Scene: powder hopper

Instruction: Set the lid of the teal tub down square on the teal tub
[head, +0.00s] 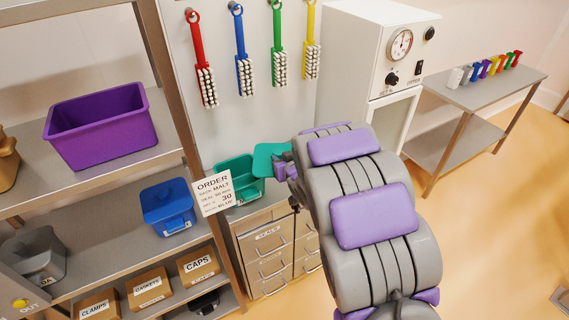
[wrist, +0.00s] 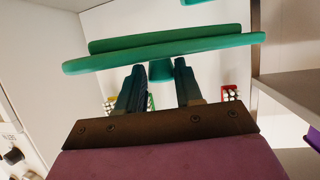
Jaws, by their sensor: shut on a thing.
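The teal tub (head: 233,172) stands open on top of the grey drawer unit in the head view, its right part hidden behind the lid. The teal lid (head: 270,159) is in my gripper (head: 284,166), held above and over the right side of the tub. In the wrist view the lid (wrist: 165,50) spans across the top of the picture, seen edge-on and slightly tilted. My gripper's two dark fingers (wrist: 160,74) are shut on the lid's teal grip. A teal strip at the top edge of the wrist view may be part of the tub; I cannot tell.
An order sign (head: 213,192) stands close at the tub's left, beside the shelf post. Brushes hang on the wall behind. A white oven (head: 375,45) stands at the right.

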